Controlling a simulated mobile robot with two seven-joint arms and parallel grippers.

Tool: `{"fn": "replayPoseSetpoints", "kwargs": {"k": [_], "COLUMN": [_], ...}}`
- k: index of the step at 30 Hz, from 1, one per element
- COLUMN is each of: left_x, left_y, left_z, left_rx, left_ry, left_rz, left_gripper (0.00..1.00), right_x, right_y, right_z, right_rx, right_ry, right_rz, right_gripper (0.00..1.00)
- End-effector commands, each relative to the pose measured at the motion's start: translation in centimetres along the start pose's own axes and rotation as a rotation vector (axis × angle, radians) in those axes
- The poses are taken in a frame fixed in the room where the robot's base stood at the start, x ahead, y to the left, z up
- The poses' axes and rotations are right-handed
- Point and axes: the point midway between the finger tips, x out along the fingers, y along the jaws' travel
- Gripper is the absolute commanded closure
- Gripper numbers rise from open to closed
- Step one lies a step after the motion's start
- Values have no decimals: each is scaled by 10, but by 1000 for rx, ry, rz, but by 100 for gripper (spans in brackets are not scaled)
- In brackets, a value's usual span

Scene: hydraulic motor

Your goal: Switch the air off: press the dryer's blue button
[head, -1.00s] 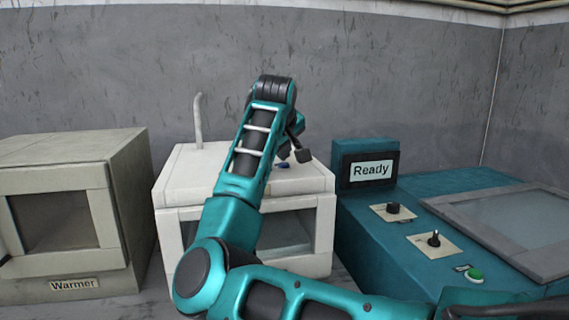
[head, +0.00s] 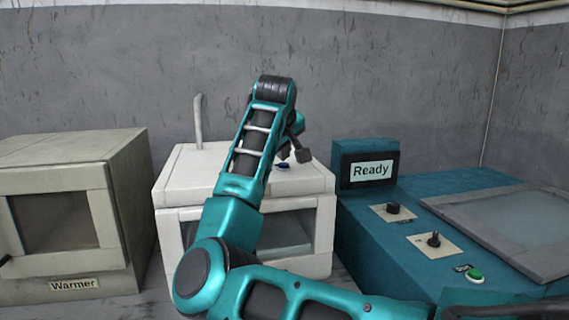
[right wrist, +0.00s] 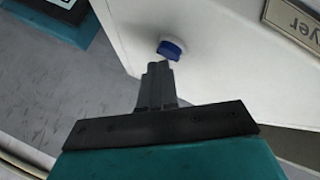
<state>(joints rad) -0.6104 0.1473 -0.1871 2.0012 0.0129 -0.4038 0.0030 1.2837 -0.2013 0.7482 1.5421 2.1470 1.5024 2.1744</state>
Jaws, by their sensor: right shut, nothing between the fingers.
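The dryer is the white box (head: 182,170) in the middle of the head view, with a glass front. Its blue button (head: 283,166) lies on top, towards the right. The button also shows in the right wrist view (right wrist: 172,48), on the white surface near a sign ending in "yer" (right wrist: 300,20). My right gripper (right wrist: 157,68) is shut and empty. Its tips are close to the button in the picture; I cannot tell whether they touch it. In the head view my right arm hides part of the dryer and most of the gripper. My left gripper is not in view.
A beige warmer (head: 120,160) stands to the left. A teal machine (head: 385,240) with a "Ready" display (head: 371,170), black knobs and a green button (head: 474,276) stands to the right. A thin pipe (head: 198,118) rises at the dryer's back left.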

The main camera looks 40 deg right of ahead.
Motion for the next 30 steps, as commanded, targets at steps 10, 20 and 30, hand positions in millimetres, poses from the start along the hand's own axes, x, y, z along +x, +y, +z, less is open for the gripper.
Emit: {"fn": "replayPoseSetpoints", "kwargs": {"k": [10,20,30], "left_x": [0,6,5], "left_y": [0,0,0], "left_z": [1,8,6], "left_rx": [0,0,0], "left_ry": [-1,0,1], "left_rz": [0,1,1], "left_gripper": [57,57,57], "right_x": [0,7,6], "right_y": [0,-5,-5], "right_z": [0,5,5], "right_rx": [0,-1,-1], "right_ry": [0,-1,-3], "right_rz": [0,-1,-3], "right_gripper": [100,100,100]}}
